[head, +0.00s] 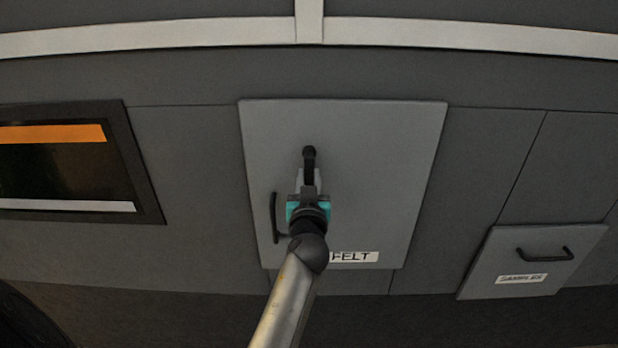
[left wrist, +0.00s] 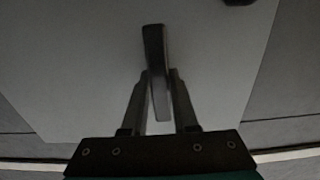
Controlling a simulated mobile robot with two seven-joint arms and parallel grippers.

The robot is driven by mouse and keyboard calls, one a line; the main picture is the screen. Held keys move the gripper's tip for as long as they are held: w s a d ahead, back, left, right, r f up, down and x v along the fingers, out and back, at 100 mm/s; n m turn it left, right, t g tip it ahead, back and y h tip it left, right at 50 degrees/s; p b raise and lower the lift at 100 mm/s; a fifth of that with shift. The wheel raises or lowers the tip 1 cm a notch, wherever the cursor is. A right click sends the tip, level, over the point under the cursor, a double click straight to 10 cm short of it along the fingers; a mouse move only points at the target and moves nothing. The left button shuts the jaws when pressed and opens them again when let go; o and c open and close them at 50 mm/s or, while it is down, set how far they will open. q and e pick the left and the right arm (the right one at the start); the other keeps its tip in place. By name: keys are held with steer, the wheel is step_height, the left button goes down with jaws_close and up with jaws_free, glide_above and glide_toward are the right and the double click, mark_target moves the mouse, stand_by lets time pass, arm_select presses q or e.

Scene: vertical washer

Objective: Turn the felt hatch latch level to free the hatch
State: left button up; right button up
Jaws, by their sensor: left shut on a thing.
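The felt hatch (head: 375,175) is a large light grey panel, closed in the wall, with a FELT label (head: 354,257) at its lower edge. Its latch (head: 309,157) is a dark lever at the upper middle, standing upright in the head view, its lower part hidden by my gripper. My left gripper (head: 309,182) is shut on the latch. In the left wrist view the latch (left wrist: 154,45) lies between the two fingers of the gripper (left wrist: 160,76). My right gripper is in neither view.
A dark hatch handle (head: 274,218) is left of my gripper. A smaller SAMPLES hatch (head: 480,258) with a bar handle (head: 544,254) is at lower right. A dark screen (head: 62,170) with an orange band is at left.

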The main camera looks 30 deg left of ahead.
arm_select(q)
jaws_close()
steer(key=shift+r, duration=0.1)
stand_by(0.7)
